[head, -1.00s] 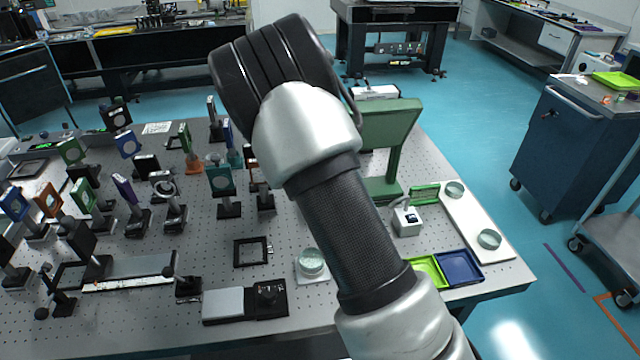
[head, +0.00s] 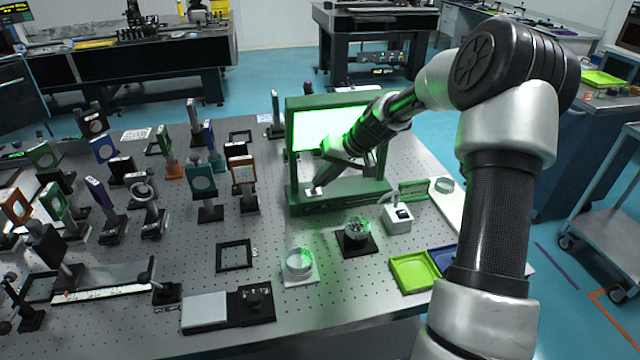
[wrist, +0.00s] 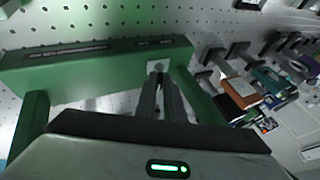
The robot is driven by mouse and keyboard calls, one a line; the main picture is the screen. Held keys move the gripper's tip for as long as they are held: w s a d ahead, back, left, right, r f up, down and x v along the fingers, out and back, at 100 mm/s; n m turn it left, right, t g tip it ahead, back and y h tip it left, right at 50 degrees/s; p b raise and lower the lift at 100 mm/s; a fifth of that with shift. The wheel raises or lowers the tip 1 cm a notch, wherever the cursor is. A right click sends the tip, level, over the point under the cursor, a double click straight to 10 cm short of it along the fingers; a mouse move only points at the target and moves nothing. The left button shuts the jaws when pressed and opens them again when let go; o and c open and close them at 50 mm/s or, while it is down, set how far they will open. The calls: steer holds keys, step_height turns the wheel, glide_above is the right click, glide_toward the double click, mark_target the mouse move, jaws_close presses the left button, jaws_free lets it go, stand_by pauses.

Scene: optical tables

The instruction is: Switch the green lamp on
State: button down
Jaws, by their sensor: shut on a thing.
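The green lamp (head: 292,150) is an upright green frame on a flat green base, standing on the perforated table. Its panel (head: 318,128) glows bright white-green, and green light falls on my arm. My gripper (head: 319,186) reaches down in front of the panel to a small white switch plate on the left of the base. In the wrist view my gripper (wrist: 158,78) has its fingers close together at the switch plate (wrist: 155,65), shut on the small switch there. The fingers mostly hide the switch itself. The green base (wrist: 95,58) also shows there.
Several optics mounts on posts stand left of the lamp. In front are a glass dish (head: 298,264), a dark stand (head: 357,240), a white box (head: 397,219) and a lime tray (head: 414,271). The table is bare between the black square frame (head: 234,255) and the lamp.

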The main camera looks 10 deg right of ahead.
steer(key=shift+d+f+y+b, duration=0.2)
steer(key=shift+y+b, duration=0.15)
steer(key=shift+y, duration=0.25)
steer(key=c, duration=2.2)
jaws_free()
steer(key=shift+o, duration=0.2)
steer(key=p+v, duration=0.1)
steer(key=v, duration=1.6)
steer(key=shift+r, duration=0.3)
